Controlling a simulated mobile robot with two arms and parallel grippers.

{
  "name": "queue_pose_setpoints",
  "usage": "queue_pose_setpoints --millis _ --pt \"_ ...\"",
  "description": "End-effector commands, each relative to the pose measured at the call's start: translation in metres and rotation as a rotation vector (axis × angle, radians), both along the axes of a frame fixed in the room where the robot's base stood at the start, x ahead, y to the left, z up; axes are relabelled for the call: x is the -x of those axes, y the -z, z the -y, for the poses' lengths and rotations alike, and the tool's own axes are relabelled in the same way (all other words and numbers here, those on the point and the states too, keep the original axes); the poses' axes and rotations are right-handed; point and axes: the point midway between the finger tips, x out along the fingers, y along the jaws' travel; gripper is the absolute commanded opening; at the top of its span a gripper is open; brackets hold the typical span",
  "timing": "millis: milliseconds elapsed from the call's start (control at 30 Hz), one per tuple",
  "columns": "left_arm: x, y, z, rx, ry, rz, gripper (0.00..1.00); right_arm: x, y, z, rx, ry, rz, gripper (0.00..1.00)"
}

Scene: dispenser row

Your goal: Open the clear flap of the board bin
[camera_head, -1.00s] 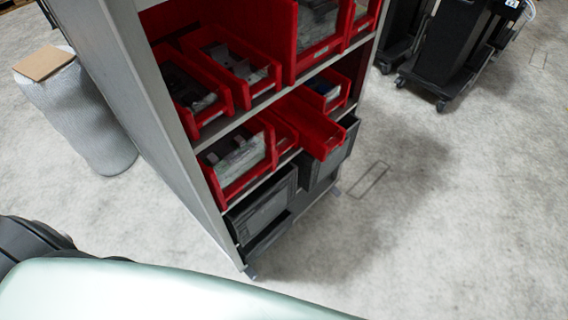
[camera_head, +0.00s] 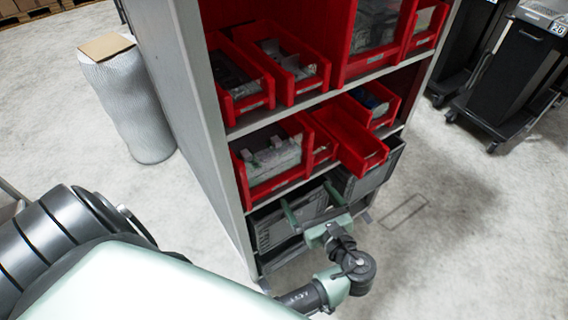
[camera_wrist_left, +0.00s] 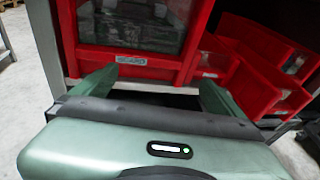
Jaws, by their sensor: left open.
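The board bin seems to be the red bin with a clear front (camera_head: 270,163) at the left of the middle shelf; I cannot read its label for certain. In the left wrist view its clear flap (camera_wrist_left: 132,24) looks shut, with grey contents behind it and a pale label (camera_wrist_left: 131,61) below. My left gripper (camera_head: 309,198) is open and empty, in front of the shelf and below this bin in the picture. In the left wrist view the two green fingers of my left gripper (camera_wrist_left: 158,85) stand apart below the bin's front. My right gripper is not in view.
An open red bin (camera_head: 350,140) juts out to the right. Grey crates (camera_head: 290,222) stand on the bottom shelf behind my gripper. A wrapped cylinder (camera_head: 130,105) stands left of the rack and dark carts (camera_head: 500,75) stand at the right. Floor in front is clear.

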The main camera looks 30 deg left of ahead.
Motion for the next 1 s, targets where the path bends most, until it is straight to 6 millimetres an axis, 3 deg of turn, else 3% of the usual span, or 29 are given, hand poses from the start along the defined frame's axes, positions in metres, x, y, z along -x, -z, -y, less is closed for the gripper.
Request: queue_pose_setpoints --millis 33,100,233,367,700,1000 --pt "0.003 -0.033 0.000 -0.071 -0.042 0.027 1.00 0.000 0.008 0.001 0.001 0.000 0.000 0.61" --pt "0.013 -0.069 -0.002 -0.148 -0.101 0.044 1.00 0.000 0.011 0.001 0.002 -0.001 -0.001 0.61" --pt "0.028 -0.104 -0.005 -0.214 -0.175 0.055 1.00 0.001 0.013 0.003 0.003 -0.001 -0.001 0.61" --pt "0.028 -0.111 -0.014 -0.227 -0.192 0.055 1.00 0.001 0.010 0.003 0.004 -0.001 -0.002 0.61" --pt "0.007 -0.111 -0.062 -0.227 -0.188 0.053 1.00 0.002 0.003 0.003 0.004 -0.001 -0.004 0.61" --pt "0.001 -0.109 -0.077 -0.223 -0.187 0.052 1.00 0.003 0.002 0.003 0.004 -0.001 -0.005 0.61"
